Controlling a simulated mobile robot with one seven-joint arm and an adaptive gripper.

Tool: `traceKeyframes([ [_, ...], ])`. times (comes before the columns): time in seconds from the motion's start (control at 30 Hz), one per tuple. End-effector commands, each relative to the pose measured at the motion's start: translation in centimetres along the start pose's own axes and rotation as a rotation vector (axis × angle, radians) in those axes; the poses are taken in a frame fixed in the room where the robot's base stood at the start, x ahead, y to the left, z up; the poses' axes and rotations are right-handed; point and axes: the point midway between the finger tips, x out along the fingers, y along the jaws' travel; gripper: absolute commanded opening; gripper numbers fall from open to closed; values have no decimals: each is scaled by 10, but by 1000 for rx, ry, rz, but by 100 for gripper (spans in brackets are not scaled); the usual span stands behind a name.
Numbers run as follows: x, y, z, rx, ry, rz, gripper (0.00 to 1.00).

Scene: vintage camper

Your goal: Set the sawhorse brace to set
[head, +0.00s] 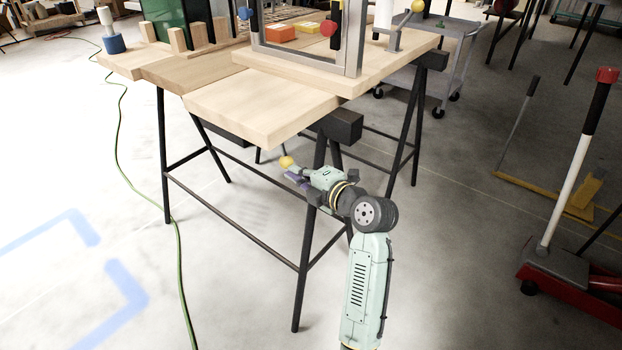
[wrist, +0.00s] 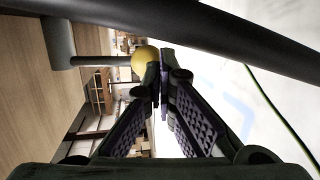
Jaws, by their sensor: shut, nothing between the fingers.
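A yellow ball knob (head: 286,161) shows under the wooden table top, just past my gripper's tip. I take this rod and knob for the sawhorse brace. My gripper (head: 296,175) is at the front sawhorse (head: 309,245), below the table top. Its fingertips (wrist: 160,75) are together and empty, right beside the knob. I cannot tell whether they touch it. The arm's wrist hides part of the sawhorse leg.
A wooden top (head: 262,105) overhangs my gripper. A dark tube (wrist: 215,35) crosses close in front of the wrist camera. A green cable (head: 178,240) lies on the floor at left. A red floor jack (head: 575,280) stands at right. The floor in front is open.

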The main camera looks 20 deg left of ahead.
Motion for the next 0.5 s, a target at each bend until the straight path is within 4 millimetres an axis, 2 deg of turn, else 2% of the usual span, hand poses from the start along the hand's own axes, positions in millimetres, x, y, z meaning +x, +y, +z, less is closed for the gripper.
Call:
traceKeyframes([
  [0.03, 3, -4, 0, -3, 0, 1, 0],
  [0.5, 9, -3, -2, -1, 0, -2, 0],
])
